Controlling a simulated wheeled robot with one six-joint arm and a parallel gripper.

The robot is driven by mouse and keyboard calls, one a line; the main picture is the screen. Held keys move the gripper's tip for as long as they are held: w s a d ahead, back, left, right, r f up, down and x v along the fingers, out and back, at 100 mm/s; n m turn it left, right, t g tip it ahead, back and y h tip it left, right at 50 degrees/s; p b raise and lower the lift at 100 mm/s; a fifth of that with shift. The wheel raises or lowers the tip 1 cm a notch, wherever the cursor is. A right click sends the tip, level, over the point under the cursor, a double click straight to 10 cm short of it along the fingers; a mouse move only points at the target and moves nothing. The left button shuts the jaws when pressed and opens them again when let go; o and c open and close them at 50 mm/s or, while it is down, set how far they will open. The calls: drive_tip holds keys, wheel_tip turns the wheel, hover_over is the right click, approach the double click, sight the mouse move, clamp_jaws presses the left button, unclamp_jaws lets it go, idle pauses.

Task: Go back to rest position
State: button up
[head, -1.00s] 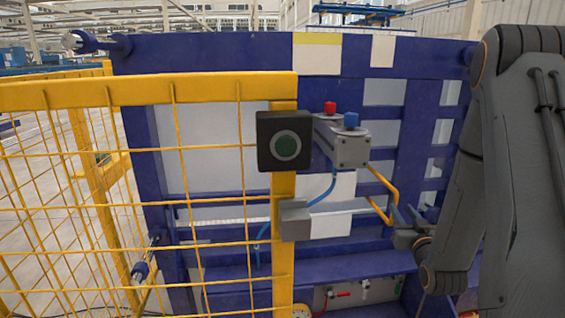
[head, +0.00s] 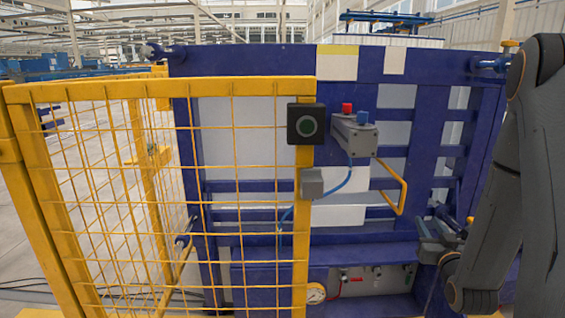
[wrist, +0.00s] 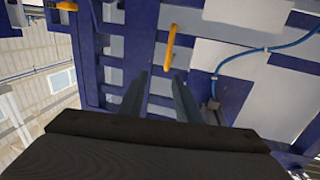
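My gripper (head: 437,232) is at the right of the head view, in front of the blue machine frame (head: 260,60). In the wrist view, the two dark fingers of my gripper (wrist: 158,95) stand apart with nothing between them. A yellow handle (head: 403,188) on the blue frame is a little up and left of the gripper in the head view, and it also shows beyond the fingers in the wrist view (wrist: 170,48). The gripper does not appear to touch it.
Open floor (head: 100,220) shows beyond the mesh.

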drive_tip(key=s+a+n+g+y+p, duration=0.15)
drive_tip(key=s+a+g+p, duration=0.25)
drive_tip(key=s+a+g, duration=0.55)
drive_tip(key=s+a+r+g+p, duration=0.1)
drive_tip(key=s+a+g, duration=0.3)
drive_tip(key=s, duration=0.6)
drive_tip(key=s+a+r+g+y+p, duration=0.1)
drive_tip(key=s+a+r+g, duration=0.3)
drive_tip(key=s+a, duration=0.5)
drive_tip(key=shift+s+a+r, duration=0.15)
drive_tip(key=shift+s+r, duration=0.1)
drive_tip(key=shift+s, duration=0.3)
